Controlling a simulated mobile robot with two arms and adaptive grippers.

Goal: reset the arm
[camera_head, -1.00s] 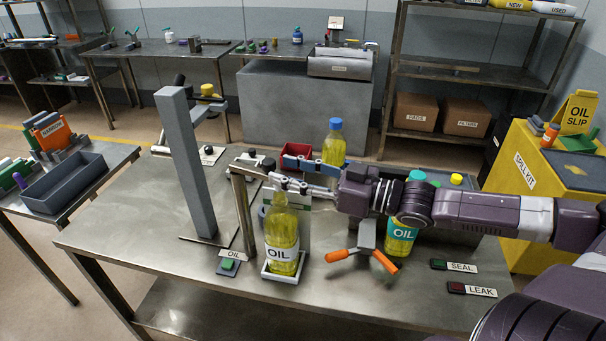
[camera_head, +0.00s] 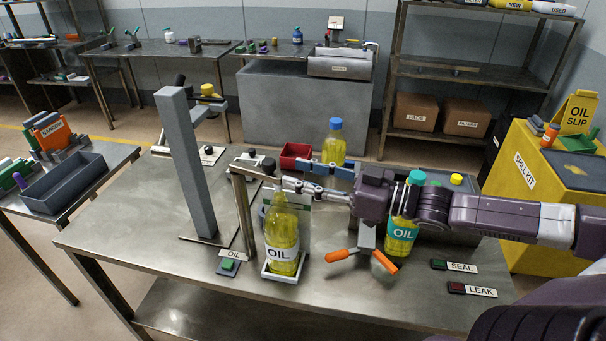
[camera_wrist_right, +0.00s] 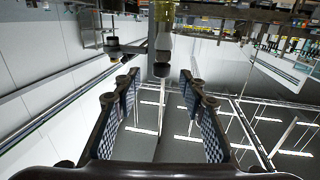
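My right arm reaches in from the right above the table. Its gripper (camera_head: 292,172) is open, its two fingers pointing left and spread apart. It is close behind and above the top of a yellow oil bottle (camera_head: 282,232), which stands upright in a small white tray (camera_head: 283,276). In the right wrist view the fingers (camera_wrist_right: 157,82) are apart with nothing between their pads. My left gripper is not in view.
A tall grey post (camera_head: 188,165) stands left of the bottle. An orange-handled tool (camera_head: 342,256) lies in front. The table's left front is clear.

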